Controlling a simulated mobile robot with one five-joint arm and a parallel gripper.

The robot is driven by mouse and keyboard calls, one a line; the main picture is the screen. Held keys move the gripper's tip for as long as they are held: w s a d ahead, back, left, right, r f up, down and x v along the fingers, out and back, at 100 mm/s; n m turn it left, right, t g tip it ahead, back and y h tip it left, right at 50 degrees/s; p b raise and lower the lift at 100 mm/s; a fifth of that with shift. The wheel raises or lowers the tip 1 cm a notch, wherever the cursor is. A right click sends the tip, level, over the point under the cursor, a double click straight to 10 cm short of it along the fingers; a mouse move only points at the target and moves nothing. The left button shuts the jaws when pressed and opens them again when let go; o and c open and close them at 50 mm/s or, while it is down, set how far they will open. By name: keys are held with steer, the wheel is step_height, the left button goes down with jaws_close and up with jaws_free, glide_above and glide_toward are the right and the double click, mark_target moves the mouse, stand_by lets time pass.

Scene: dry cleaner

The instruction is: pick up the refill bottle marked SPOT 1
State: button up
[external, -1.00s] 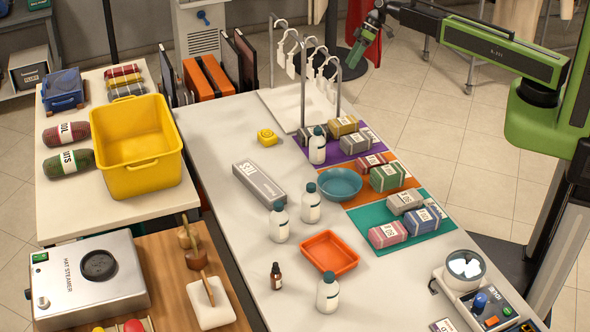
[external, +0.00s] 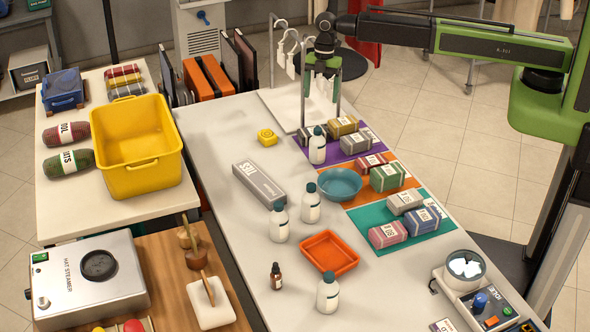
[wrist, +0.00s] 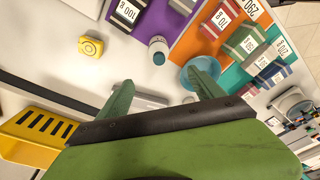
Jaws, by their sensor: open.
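Several white bottles with dark caps stand upright on the long counter; I cannot read SPOT 1 on any. One bottle (external: 317,150) is at the purple mat's left edge. Two more, a bottle (external: 311,208) and another bottle (external: 279,226), stand left of the teal bowl, and a fourth bottle (external: 327,296) is in front of the orange tray. My gripper (external: 322,78) is open and empty, pointing down near the hanger rack. In the wrist view, a bottle (wrist: 158,46) shows beyond and between the open fingers of my gripper (wrist: 158,78), apart from them.
Labelled bundles lie on the purple (external: 358,141), orange (external: 355,196) and teal mats. A teal bowl (external: 340,184), grey box (external: 259,184), orange tray (external: 329,253) and small brown bottle (external: 276,276) share the counter. The hanger rack (external: 274,50) stands at the back.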

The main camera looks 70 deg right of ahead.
mark_target(317, 130)
steer(key=f+b, duration=0.5)
steer(key=a+f+b, duration=0.1)
steer(key=f+b, duration=0.5)
steer(key=a+f+b, duration=0.1)
steer(key=f+b, duration=0.5)
steer(key=shift+w+a+f, duration=0.1)
steer(key=shift+a+f, duration=0.15)
steer(key=shift+r, duration=0.2)
jaws_close()
steer(key=shift+r+p, duration=0.15)
steer(key=shift+p, duration=0.15)
step_height(317, 130, up, 4)
steer(key=p, duration=0.4)
steer(key=shift+r, duration=0.15)
steer(key=s+d+r+p, duration=0.3)
steer(key=d+r+p, duration=0.3)
steer(key=d, duration=0.5)
steer(key=shift+s+d+r+p, duration=0.15)
steer(key=shift+r+p, duration=0.05)
steer(key=shift+p, duration=0.2)
